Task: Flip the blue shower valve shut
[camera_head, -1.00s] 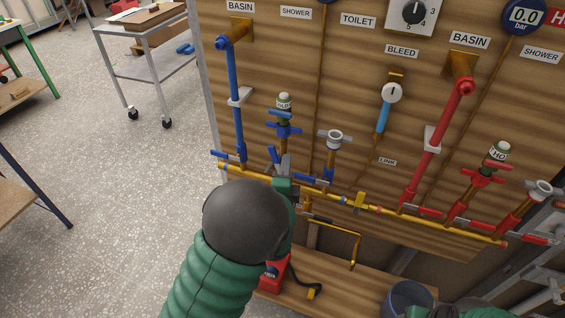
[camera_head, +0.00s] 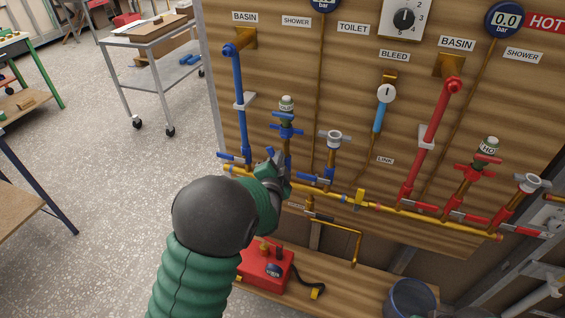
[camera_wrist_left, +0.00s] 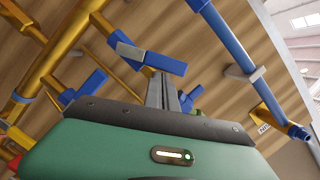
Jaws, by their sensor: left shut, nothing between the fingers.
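The blue shower valve's riser (camera_head: 287,132), with a green-and-white capped fitting, stands between the blue basin pipe (camera_head: 238,100) and the blue toilet branch (camera_head: 333,150). My left gripper (camera_head: 272,157) is shut and empty, low in front of the shower branch, and hides part of its base. In the left wrist view the shut fingertips (camera_wrist_left: 163,90) point up just beneath a blue lever with a grey section (camera_wrist_left: 165,63). I cannot tell whether they touch it. That lever lies across its branch. My right gripper is out of view.
A brass manifold (camera_head: 338,197) runs along the panel bottom. The toilet lever (camera_head: 315,177) is close on the right, the basin lever (camera_head: 233,157) on the left. Red hot pipes (camera_head: 432,130) stand further right. A red box (camera_head: 265,268) sits on the bench below.

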